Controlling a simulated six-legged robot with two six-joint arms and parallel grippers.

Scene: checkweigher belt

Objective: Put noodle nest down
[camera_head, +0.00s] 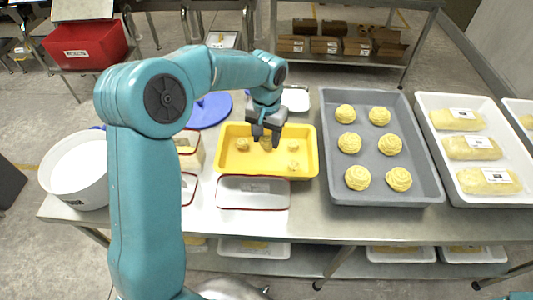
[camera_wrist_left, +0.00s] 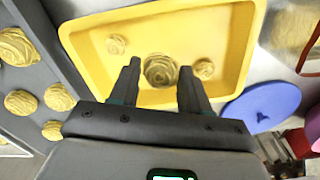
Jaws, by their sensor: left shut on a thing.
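My left gripper (camera_head: 265,138) points down over the yellow tray (camera_head: 222,170) and is shut on a noodle nest (camera_wrist_left: 160,70). In the wrist view this round, pale-yellow nest sits between the fingertips (camera_wrist_left: 157,78) and looks larger than the others there. In the head view the fingers partly hide it, and I cannot tell whether it touches the tray floor. Smaller-looking nests lie in the tray, one at the left (camera_head: 242,144) and two at the right, one of them toward the back (camera_head: 293,145). My right gripper is not in view.
A grey tray (camera_head: 435,190) with several nests stands to the right, beside a white tray (camera_head: 423,103) of packed noodles. An empty-looking, red-rimmed clear container (camera_head: 252,194) sits in front of the yellow tray. A blue disc (camera_head: 210,108) lies behind left, a white tub (camera_head: 80,170) at far left.

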